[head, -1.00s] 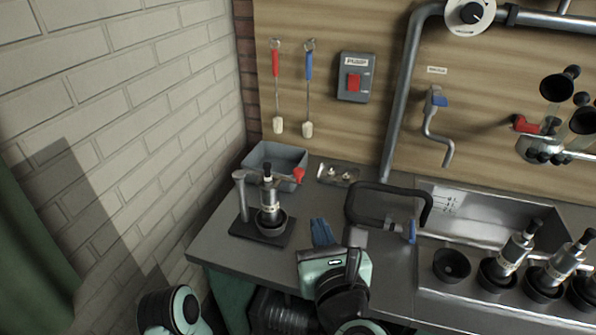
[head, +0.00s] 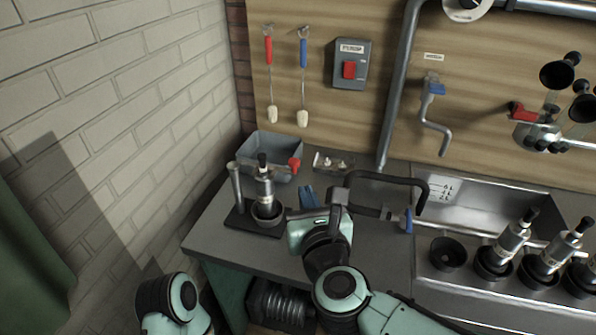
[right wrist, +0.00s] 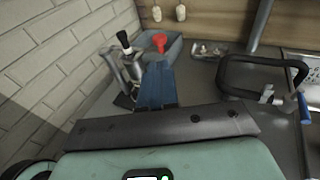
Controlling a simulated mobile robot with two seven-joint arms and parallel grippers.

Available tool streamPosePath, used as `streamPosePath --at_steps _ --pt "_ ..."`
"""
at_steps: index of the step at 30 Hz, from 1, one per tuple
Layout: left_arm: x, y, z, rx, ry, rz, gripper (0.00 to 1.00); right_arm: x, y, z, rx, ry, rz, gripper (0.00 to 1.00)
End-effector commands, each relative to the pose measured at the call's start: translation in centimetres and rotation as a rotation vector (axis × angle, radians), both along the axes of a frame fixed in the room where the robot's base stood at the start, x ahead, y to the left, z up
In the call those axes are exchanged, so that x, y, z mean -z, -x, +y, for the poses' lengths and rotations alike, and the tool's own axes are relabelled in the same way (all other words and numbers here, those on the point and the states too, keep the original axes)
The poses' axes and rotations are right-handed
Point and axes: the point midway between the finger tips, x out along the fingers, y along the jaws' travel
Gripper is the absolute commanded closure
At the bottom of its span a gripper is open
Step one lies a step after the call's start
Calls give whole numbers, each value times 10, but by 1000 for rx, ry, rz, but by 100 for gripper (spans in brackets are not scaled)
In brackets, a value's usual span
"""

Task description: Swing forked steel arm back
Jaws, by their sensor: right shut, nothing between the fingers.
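A steel post (head: 236,186) rises from a black base plate (head: 242,222) at the bench's left end. Beside it a steel churn with a black top (head: 264,184) stands upright in a black cup. A red knob (head: 294,164) shows right of the churn; it also shows in the right wrist view (right wrist: 159,42). The forked steel arm between post and knob is mostly hidden by the churn, and its fork cannot be made out. My right gripper (head: 307,194) has blue fingers, shut and empty, right of the churn and apart from the knob. My left gripper is out of view.
A grey bin (head: 262,143) stands behind the churn. A black curved handle (head: 390,176) with a blue end stands close right of my right gripper. The sink (head: 475,207) and several churns are further right. A brick wall borders the left.

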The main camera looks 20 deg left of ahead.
Motion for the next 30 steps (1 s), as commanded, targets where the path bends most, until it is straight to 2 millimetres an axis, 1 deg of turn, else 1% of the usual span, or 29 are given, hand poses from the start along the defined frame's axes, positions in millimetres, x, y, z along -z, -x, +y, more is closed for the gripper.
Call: streamPosePath --at_steps 1,9,15,21,30 --pt "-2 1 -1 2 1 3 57 2 -9 6 -3 -2 3 100" --pt "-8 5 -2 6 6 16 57 9 -53 26 -1 -2 2 100" --pt "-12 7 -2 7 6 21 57 13 -73 35 -1 0 1 100" --pt "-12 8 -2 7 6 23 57 14 -80 38 -1 1 0 100" --pt "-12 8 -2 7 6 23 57 14 -80 37 -1 1 0 100"
